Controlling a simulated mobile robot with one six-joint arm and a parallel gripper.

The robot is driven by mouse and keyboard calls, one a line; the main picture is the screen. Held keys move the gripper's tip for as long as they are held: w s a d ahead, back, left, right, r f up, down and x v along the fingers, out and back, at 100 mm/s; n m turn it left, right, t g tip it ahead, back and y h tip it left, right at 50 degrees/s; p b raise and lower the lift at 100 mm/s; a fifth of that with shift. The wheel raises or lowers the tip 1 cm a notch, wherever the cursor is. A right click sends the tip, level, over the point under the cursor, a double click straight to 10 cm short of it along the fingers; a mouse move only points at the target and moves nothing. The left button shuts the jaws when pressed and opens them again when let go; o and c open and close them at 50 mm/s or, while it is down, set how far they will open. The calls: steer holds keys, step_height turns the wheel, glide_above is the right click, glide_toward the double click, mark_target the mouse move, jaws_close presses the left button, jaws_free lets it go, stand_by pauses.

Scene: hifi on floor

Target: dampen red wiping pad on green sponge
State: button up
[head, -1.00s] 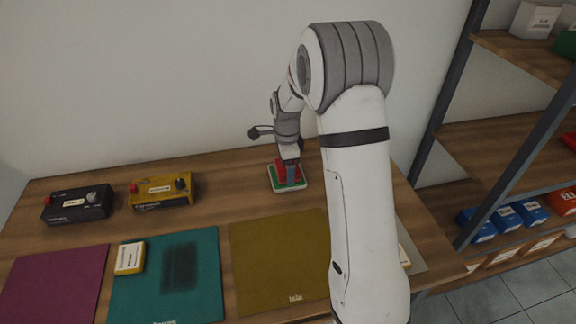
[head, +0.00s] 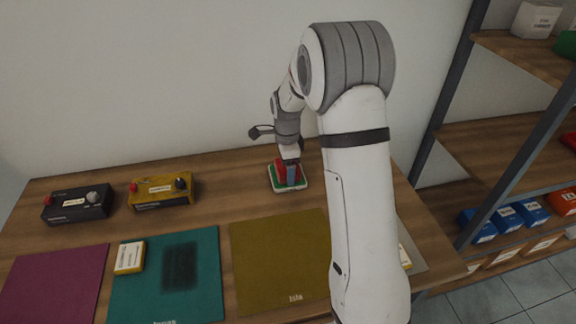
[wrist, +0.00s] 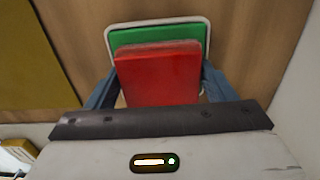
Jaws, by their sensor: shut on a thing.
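The red wiping pad (wrist: 158,78) is between the fingers of my gripper (wrist: 158,90), which is shut on it. The green sponge (wrist: 157,34) lies in a white-rimmed tray (wrist: 207,36) on the wooden table. In the head view, the red pad (head: 281,171) is over the green sponge (head: 273,178), with my gripper (head: 290,174) around it. The pad hides much of the sponge. I cannot tell how firmly pad and sponge touch.
A magenta mat (head: 55,285), a teal mat (head: 207,280) with a dark smudge and an olive mat (head: 280,255) lie in front. A yellow box (head: 129,257) sits on the teal mat. Black (head: 75,206) and yellow (head: 160,193) devices stand left. A shelf rack (head: 490,135) is right.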

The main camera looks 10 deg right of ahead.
steer(key=shift+r+p, duration=2.1)
steer(key=shift+r, duration=1.4)
